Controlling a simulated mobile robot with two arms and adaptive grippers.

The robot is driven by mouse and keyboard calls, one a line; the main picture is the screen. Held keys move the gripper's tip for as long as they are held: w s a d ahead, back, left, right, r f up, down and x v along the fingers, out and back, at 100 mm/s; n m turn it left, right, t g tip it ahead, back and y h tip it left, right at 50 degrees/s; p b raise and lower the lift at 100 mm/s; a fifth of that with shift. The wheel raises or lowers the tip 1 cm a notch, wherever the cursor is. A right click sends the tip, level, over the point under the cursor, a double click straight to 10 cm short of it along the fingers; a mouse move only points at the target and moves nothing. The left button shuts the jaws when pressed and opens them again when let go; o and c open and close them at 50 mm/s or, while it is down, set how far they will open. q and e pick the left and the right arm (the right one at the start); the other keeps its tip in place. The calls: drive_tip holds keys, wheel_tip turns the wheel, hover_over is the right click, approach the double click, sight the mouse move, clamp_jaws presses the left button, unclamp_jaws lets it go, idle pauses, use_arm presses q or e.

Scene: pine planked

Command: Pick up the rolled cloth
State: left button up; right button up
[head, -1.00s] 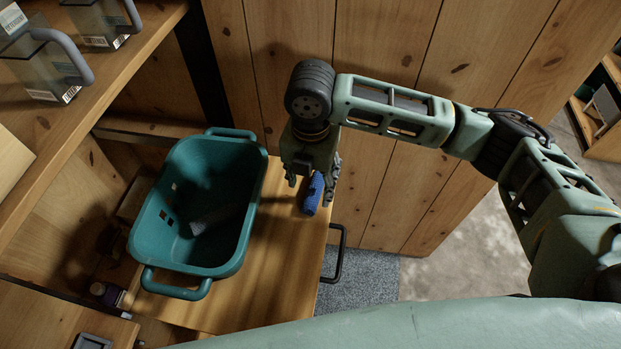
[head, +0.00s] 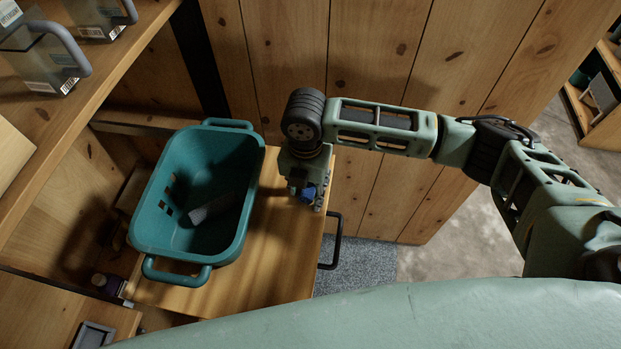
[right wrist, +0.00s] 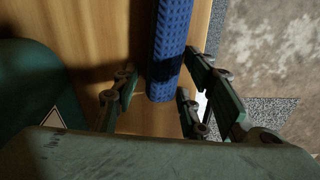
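The rolled cloth is a blue, textured roll (right wrist: 170,45) lying on the wooden surface. In the head view only a small blue part of it (head: 306,194) shows under my right gripper (head: 306,203). In the right wrist view the gripper's fingers (right wrist: 160,88) stand apart on both sides of the roll's near end. A gap shows between the left finger and the roll; the right finger is close to it, and I cannot tell if they touch. My left gripper is not in view.
A teal basket (head: 235,235) with a grey item (head: 215,207) inside stands left of the gripper. A black handle (head: 333,245) sticks out at the wooden top's right edge. A plank wall (head: 290,60) rises behind. Clear pitchers (head: 40,65) stand on the upper left shelf.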

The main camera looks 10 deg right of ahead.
drive_tip(key=c, duration=0.8)
drive_tip(key=shift+r, duration=0.1)
